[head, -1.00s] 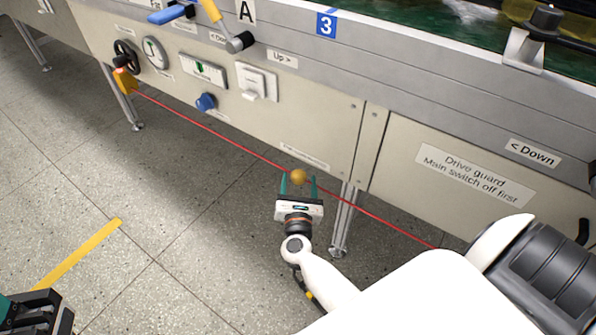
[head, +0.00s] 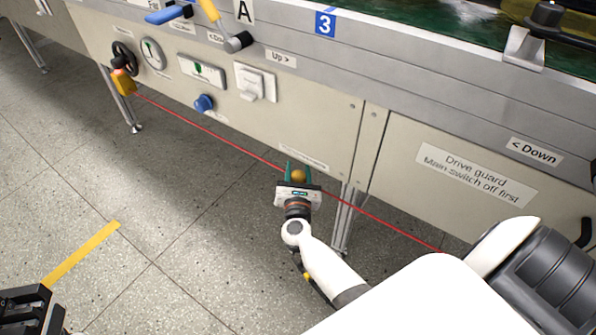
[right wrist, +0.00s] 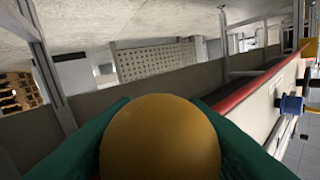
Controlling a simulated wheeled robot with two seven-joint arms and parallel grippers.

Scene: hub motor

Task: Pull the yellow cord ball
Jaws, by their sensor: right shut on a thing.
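The yellow cord ball (head: 299,176) sits between the green fingers of my right gripper (head: 300,172) in the head view. In the right wrist view the ball (right wrist: 160,140) fills the lower middle, with a green finger pressed against each side. The gripper is shut on it. The red cord (head: 215,133) runs along the front of the machine from a yellow box at the left, past the ball, to the lower right. My left gripper (head: 32,308) shows only in part at the bottom left corner; its fingertips are not clear.
The machine's front panel carries a blue knob (head: 204,103), a white switch (head: 255,84), a gauge (head: 152,54) and a black handwheel (head: 123,57). The yellow switch box (head: 123,82) holds the cord's left end. A machine leg (head: 346,222) stands just right of my right gripper.

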